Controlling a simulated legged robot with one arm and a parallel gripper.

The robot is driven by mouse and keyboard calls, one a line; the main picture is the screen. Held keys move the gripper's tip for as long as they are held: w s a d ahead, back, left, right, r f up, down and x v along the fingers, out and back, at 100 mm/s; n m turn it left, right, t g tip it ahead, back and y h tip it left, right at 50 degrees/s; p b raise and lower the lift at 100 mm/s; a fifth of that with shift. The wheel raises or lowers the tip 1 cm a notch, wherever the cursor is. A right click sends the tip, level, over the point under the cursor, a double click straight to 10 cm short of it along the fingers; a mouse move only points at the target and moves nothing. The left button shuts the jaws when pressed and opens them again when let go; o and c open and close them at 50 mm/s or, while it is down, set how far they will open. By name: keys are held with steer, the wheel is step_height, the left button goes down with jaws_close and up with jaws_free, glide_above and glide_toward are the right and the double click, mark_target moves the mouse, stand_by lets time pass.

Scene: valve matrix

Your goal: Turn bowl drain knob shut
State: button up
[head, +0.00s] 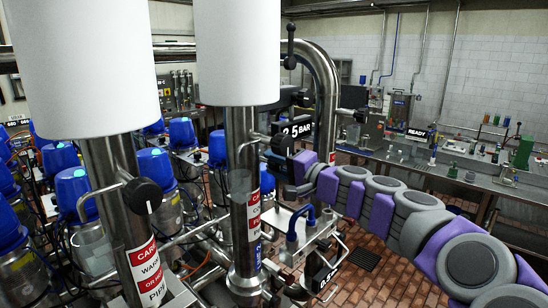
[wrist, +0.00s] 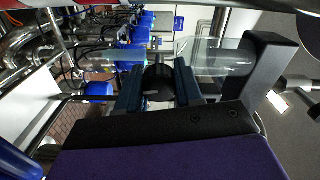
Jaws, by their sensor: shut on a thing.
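In the wrist view a round black knob (wrist: 158,84) sits between the two dark fingers of my gripper (wrist: 158,90). The fingers are shut on its sides. A pale mark shows on the knob's near face. I take it for the bowl drain knob, but no label on it can be read. In the head view my grey and purple arm reaches in from the right, and my gripper (head: 283,172) is beside the middle steel column, under the 2.5 BAR sign (head: 297,129). The held knob cannot be made out there.
A steel column (head: 240,145) with a white cylinder stands close left of my gripper. Another black knob (head: 141,195) is on the left column. Blue-capped units (head: 75,190) with cables crowd the left. A blue-handled fitting (head: 300,225) is below my arm. Brick floor lies open beneath.

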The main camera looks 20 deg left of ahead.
steer(key=shift+w+m+p, duration=0.1)
steer(key=shift+m+p, duration=0.6)
steer(key=shift+m, duration=0.4)
steer(key=shift+f, duration=0.2)
steer(key=o, duration=1)
steer(key=shift+w+d, duration=0.2)
steer(key=shift+o, duration=0.2)
steer(key=shift+s+r, duration=0.1)
steer(key=shift+s, duration=0.05)
steer(key=v, duration=1.7)
steer(key=shift+d, duration=0.2)
steer(key=shift+s, duration=0.1)
